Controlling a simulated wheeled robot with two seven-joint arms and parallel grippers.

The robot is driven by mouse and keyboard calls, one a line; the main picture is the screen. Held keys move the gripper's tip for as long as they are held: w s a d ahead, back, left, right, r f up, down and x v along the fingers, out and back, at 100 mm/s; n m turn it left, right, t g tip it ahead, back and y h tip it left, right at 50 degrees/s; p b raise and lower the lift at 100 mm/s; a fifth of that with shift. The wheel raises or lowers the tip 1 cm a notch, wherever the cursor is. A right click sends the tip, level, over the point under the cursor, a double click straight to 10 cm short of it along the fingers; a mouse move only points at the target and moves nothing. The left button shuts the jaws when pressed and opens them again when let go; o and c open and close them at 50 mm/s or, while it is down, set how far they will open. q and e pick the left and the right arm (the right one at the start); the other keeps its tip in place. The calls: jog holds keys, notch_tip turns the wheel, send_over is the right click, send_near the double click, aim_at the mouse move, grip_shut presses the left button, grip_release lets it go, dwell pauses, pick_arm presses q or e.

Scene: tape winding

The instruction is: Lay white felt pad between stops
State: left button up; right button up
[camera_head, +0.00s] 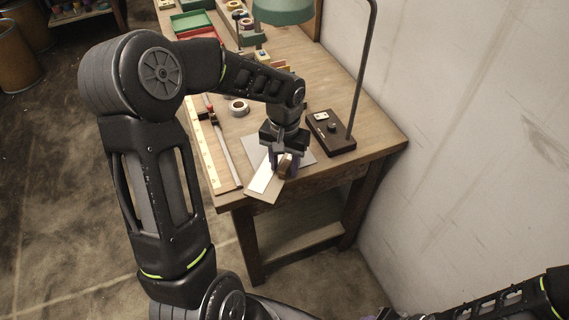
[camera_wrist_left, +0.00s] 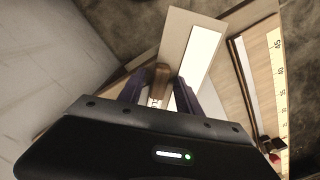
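A white strip (camera_head: 264,176), which looks like the felt pad, lies along a tan board (camera_head: 262,195) at the table's near corner. The strip (camera_wrist_left: 200,55) and board (camera_wrist_left: 178,35) also show in the left wrist view. My left gripper (camera_head: 281,169) points down over the board, beside the strip. Its purple fingers (camera_wrist_left: 158,88) stand on either side of a brown wooden piece (camera_wrist_left: 160,73) and appear closed on it. I cannot make out the stops for certain. Of my right gripper, only a small dark part (camera_head: 385,314) shows at the bottom edge.
A ruler (camera_head: 213,160) and a metal rail run along the table's left edge. A tape roll (camera_head: 238,106) stands behind my gripper. A dark lamp base (camera_head: 331,133) with a pole is to the right, near the wall. Green and red trays (camera_head: 193,22) are farther back.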

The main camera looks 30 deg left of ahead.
aim_at(285, 166)
pick_arm(q)
jog(key=shift+r, duration=0.15)
notch_tip(285, 166, up, 8)
jog(key=shift+f, duration=0.2)
dwell(0.4)
jog(key=shift+o, duration=0.5)
